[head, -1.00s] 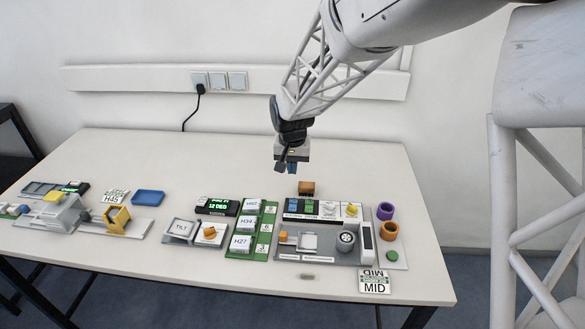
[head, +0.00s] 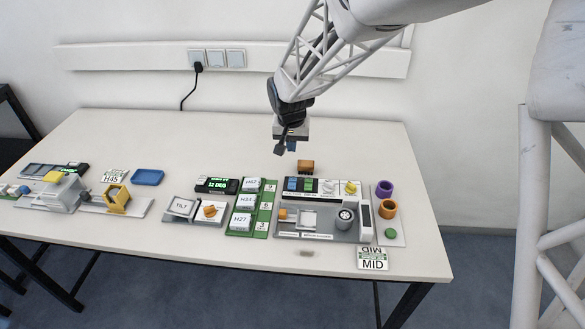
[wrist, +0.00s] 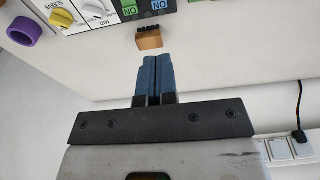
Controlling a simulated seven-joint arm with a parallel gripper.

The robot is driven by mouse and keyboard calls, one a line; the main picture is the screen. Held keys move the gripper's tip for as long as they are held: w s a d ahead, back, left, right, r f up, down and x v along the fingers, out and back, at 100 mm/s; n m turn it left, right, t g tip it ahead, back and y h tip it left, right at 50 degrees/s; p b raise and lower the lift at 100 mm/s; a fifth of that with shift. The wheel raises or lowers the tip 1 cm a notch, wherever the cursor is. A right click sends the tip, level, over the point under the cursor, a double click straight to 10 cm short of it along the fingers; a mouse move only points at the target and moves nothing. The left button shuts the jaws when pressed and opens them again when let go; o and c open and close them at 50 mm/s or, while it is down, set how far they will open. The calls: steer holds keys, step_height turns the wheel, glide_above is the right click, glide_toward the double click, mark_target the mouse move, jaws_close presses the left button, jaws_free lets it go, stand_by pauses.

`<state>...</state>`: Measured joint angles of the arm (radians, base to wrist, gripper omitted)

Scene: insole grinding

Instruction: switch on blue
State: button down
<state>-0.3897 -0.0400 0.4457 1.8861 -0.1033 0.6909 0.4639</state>
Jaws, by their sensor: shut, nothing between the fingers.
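The blue switch (head: 291,184) is on the back left of the control panel, left of a green switch (head: 308,185). In the wrist view the blue switch (wrist: 160,5) is at the top edge, partly cut off, with the green switch (wrist: 130,10) beside it, both marked "ON". My gripper (head: 290,147) hangs behind the panel, above the table and apart from the switches. In the wrist view its blue fingers (wrist: 152,58) are together with nothing between them, pointing toward the switches.
An orange-brown block with a black top (head: 306,166) stands between my fingers and the panel; it also shows in the wrist view (wrist: 148,38). A yellow knob (head: 350,187) is right on the panel. Purple (head: 384,188) and orange (head: 387,208) rings stand further right. The table behind is clear.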

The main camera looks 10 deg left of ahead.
mark_target(293, 179)
steer(key=shift+f, duration=0.15)
steer(key=f, duration=0.4)
steer(key=w+f, duration=0.1)
steer(key=f, duration=0.4)
steer(key=w+f, duration=0.1)
steer(key=f, duration=0.3)
steer(key=shift+w+f, duration=0.2)
steer(key=shift+w+f, duration=0.1)
steer(key=shift+f, duration=0.05)
